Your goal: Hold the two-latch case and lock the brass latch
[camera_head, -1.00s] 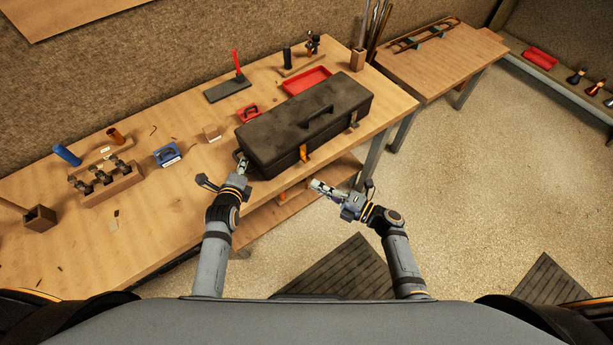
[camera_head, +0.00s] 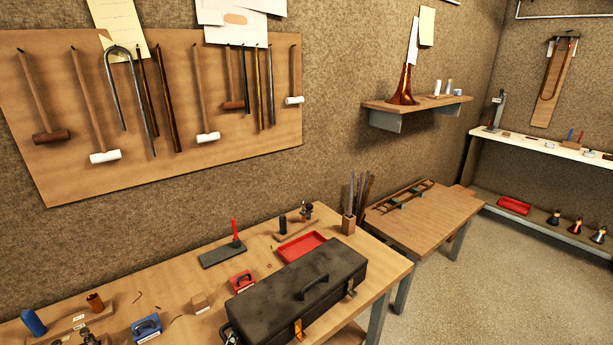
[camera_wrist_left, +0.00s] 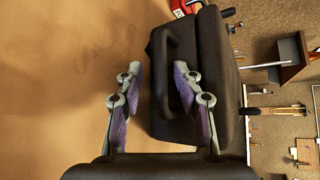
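The black two-latch case (camera_head: 290,290) lies closed on the workbench in the head view, with a handle on its lid. An orange-brass latch (camera_head: 299,329) sits on its front side near the lower edge of the picture. A second latch (camera_head: 351,288) sits farther right on the same side. I cannot tell whether either is locked. In the left wrist view the case (camera_wrist_left: 212,60) fills the middle, with a dark end handle (camera_wrist_left: 162,75). My left gripper (camera_wrist_left: 158,78) is open, its two fingers apart on either side of that handle. My right gripper is out of view.
A red tray (camera_head: 302,248) and a small red box (camera_head: 241,281) stand close behind the case. A blue box (camera_head: 146,327) is to its left. A grey slab with a red upright (camera_head: 223,254) lies farther back. A second table (camera_head: 425,222) stands to the right.

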